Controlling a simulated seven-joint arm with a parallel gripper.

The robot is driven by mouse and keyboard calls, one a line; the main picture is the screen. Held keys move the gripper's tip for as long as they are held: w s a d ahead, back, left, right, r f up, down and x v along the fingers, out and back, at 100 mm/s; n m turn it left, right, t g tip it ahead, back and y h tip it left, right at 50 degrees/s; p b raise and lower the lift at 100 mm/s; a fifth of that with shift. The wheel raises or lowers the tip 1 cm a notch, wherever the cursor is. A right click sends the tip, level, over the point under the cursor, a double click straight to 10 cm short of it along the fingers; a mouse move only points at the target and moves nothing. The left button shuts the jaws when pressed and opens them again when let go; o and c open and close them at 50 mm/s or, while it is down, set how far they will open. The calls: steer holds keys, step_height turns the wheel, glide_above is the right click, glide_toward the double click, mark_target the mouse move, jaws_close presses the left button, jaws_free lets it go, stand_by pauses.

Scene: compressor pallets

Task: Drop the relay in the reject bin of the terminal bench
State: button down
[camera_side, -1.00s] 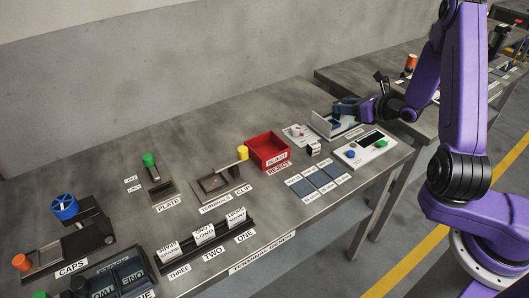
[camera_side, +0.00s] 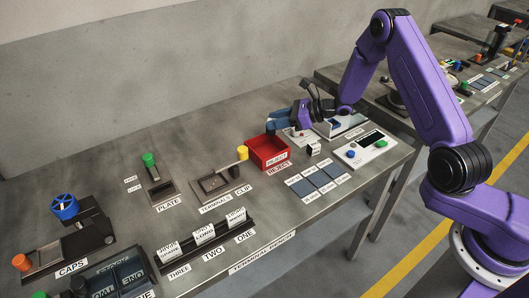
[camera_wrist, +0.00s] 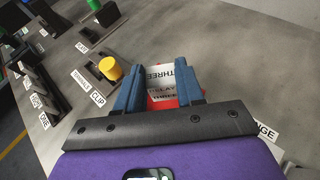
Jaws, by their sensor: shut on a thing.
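My gripper (camera_side: 276,123) is over the back of the red reject bin (camera_side: 268,153), fingers pointing left and down. In the wrist view its two blue fingers (camera_wrist: 160,92) are shut on the relay (camera_wrist: 160,76), a block with pale labels reading THREE and RELAY. Red of the bin shows below and around the relay in that view, mostly hidden by it. In the side view a small dark part under the fingertips seems to be the relay; how far above the bin it hangs is hard to tell.
A yellow-knobbed terminals clip fixture (camera_side: 216,185) stands left of the bin. Dark blue pads (camera_side: 318,180) lie in front. The bench behind the bin is clear.

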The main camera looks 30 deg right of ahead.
steer(key=shift+f, duration=2.65)
steer(key=c, duration=0.6)
jaws_free()
steer(key=shift+s+d, duration=0.1)
steer(key=shift+d, duration=0.05)
steer(key=v, duration=1.7)
steer(key=shift+s+r, duration=0.1)
steer(key=shift+r, duration=0.05)
